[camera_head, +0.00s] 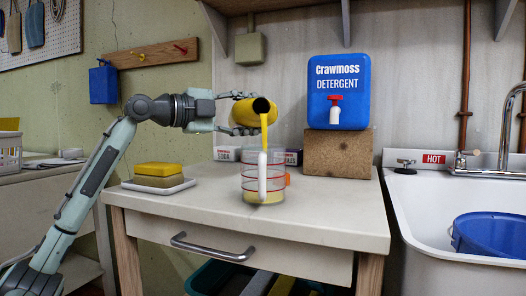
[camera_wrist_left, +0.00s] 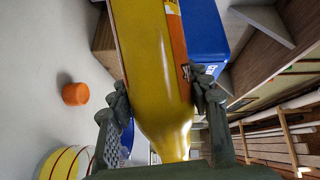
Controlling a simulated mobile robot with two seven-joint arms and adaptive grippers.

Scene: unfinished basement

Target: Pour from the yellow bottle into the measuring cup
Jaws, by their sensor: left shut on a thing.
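The yellow bottle (camera_head: 246,114) is tipped nearly on its side above the table, its dark open mouth towards the head camera. My left gripper (camera_head: 238,112) is shut on its body, one finger on each side; the bottle fills the jaws in the left wrist view (camera_wrist_left: 155,60). A yellow stream runs from the mouth down into the clear measuring cup (camera_head: 252,182). The cup stands upright on the table, with red lines, a pale handle towards the camera and yellow liquid at its bottom. It shows partly in the left wrist view (camera_wrist_left: 66,162). My right gripper is not in view.
An orange cap (camera_wrist_left: 76,94) lies on the table beside the cup. A blue detergent container (camera_head: 338,80) stands on a brown block (camera_head: 338,154) behind right. A sponge (camera_head: 158,170) on a white dish is at the left. A sink (camera_head: 450,210) adjoins right.

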